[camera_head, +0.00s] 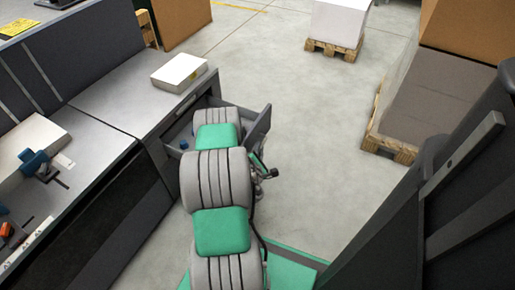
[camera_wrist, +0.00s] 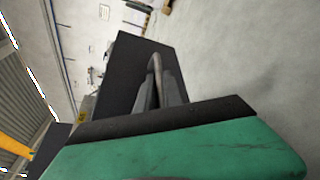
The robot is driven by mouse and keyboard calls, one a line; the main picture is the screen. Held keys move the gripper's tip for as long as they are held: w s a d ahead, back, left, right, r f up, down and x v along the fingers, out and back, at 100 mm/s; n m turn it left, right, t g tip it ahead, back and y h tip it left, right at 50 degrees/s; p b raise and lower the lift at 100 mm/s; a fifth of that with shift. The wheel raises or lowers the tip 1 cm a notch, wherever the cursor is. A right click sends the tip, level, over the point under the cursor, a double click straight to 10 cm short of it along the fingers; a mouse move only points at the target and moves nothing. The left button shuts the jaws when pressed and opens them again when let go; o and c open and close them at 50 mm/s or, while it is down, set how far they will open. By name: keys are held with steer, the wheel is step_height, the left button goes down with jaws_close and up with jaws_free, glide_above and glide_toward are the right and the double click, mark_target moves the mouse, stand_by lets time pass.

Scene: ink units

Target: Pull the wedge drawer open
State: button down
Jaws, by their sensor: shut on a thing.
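The wedge drawer (camera_head: 261,124) is a dark grey drawer standing pulled out from the cabinet under the counter. Part of its inside shows, with a small blue thing (camera_head: 184,145) in it. My grey and green arm covers much of the drawer in the head view. In the wrist view the dark drawer front (camera_wrist: 122,68) fills the middle, with a curved grey handle (camera_wrist: 155,65) on it. My gripper (camera_wrist: 160,92) is shut on this handle. In the head view the fingers are hidden behind my arm.
A white box (camera_head: 179,73) lies on the counter (camera_head: 125,93) above the drawer. Loose tools and another pale box (camera_head: 25,140) lie on the nearer worktop. Pallets (camera_head: 390,146) with boxes stand at the right. The concrete floor (camera_head: 310,120) beyond the drawer is clear.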

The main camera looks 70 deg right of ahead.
steer(key=shift+a+f, duration=0.1)
steer(key=c, duration=1.8)
jaws_free()
steer(key=shift+o, duration=0.2)
steer(key=v, duration=0.7)
steer(key=shift+s+a, duration=0.15)
steer(key=shift+a, duration=0.15)
